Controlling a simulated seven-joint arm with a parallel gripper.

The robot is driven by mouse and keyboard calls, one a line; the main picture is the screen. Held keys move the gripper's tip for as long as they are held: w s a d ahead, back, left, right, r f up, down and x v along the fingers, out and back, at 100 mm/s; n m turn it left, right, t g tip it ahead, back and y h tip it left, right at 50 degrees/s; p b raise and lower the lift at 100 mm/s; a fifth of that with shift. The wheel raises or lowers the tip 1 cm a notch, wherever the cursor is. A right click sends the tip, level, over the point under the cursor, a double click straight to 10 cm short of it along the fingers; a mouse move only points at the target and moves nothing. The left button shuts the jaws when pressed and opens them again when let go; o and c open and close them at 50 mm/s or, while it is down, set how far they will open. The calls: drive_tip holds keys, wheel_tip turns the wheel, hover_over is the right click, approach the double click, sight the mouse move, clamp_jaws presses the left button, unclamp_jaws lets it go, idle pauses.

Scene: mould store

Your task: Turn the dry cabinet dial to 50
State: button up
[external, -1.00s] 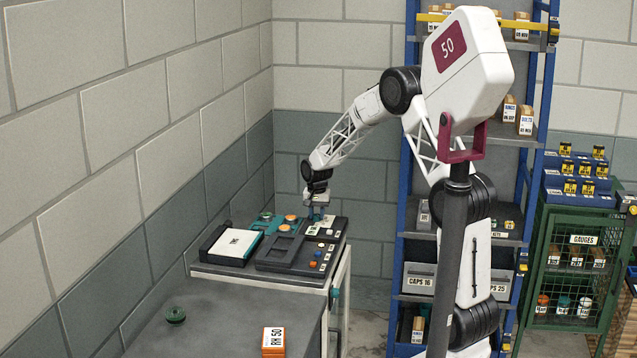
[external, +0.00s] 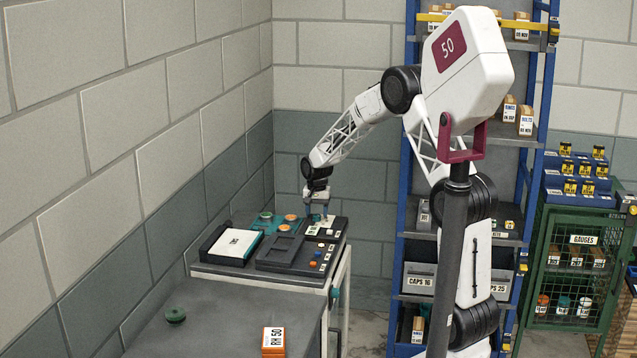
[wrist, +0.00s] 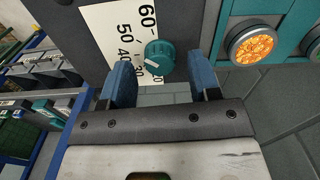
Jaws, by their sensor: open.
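The teal dial (wrist: 159,57) sits on a white scale plate (wrist: 112,30) marked 60, 50, 40 and 20, with other marks partly hidden. My gripper (wrist: 161,68) is open, with one blue finger on each side of the dial. Gaps show between the fingers and the dial. In the external view my gripper (external: 322,215) is low over the dark console (external: 275,260), and the dial cannot be made out there.
An orange-lit round button (wrist: 252,46) on a teal housing lies right of the dial. A white-topped box (external: 233,243) stands left of the console. Shelving (external: 460,240) stands right.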

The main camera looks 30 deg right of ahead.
sight(317, 215)
drive_tip(key=shift+r, duration=3.45)
drive_tip(key=shift+s+r, duration=0.2)
drive_tip(key=s+r+n, duration=0.1)
drive_tip(key=s+r, duration=0.3)
drive_tip(key=s, duration=0.3)
drive_tip(key=s+r+n+t, duration=0.1)
drive_tip(key=s+r, duration=0.3)
drive_tip(key=s, duration=0.4)
drive_tip(key=s+r+n, duration=0.2)
drive_tip(key=s+r, duration=0.3)
drive_tip(key=s, duration=0.2)
drive_tip(key=s+n+t, duration=0.1)
drive_tip(key=s+n, duration=0.2)
drive_tip(key=s, duration=2.4)
drive_tip(key=shift+a+f+n+t, duration=0.3)
drive_tip(key=shift+a+n, duration=0.1)
drive_tip(key=shift+a, duration=0.05)
